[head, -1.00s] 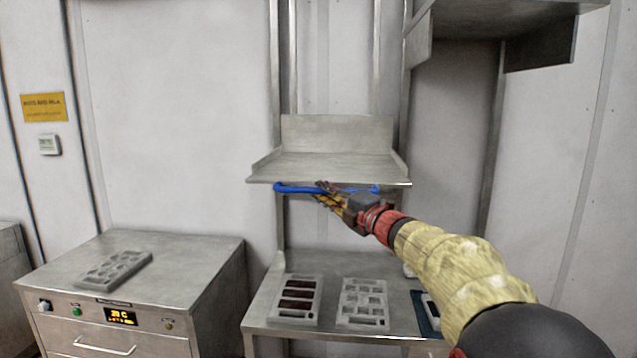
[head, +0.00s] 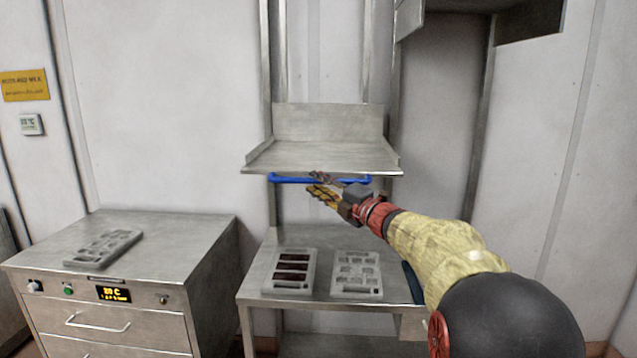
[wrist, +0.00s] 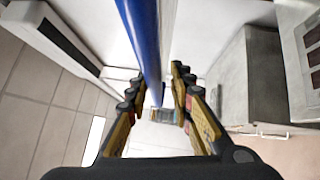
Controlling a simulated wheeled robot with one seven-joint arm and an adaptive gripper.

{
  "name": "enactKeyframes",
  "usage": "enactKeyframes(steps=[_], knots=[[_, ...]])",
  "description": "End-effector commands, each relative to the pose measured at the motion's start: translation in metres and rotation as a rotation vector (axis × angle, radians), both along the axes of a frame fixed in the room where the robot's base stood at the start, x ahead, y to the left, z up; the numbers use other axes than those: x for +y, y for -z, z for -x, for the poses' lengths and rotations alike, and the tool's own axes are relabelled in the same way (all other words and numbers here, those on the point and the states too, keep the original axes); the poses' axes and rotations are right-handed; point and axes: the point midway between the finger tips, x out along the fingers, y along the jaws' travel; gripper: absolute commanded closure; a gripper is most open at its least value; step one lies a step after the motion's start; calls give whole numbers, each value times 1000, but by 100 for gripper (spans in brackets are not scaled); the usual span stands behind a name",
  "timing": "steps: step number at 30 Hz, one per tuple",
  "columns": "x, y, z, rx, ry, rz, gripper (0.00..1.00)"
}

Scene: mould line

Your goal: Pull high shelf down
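The high shelf (head: 320,157) is a grey metal tray-like shelf with a raised back, on uprights above a bench. A blue bar handle (head: 290,180) runs along under its front edge. My gripper (head: 322,186) is at the middle of the handle, its two yellow and black fingers spread apart. In the wrist view the blue handle (wrist: 146,45) runs between the open fingers, nearer the left one. Whether a finger touches it I cannot tell. The shelf surface looks empty.
The bench (head: 256,285) below the shelf holds a mould with dark fill (head: 291,271) and an empty-looking mould (head: 357,273). A metal cabinet (head: 200,235) with another mould (head: 103,248) stands at left. A metal overhead unit (head: 530,25) hangs at upper right.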

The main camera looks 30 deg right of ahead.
Motion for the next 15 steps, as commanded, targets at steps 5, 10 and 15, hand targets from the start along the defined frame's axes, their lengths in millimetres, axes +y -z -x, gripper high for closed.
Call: enactKeyframes(steps=[5,10,15], knots=[[0,2,-1,3,0,0,71],[0,0,0,0,0,1,69],[0,-1,1,-2,1,1,69]])
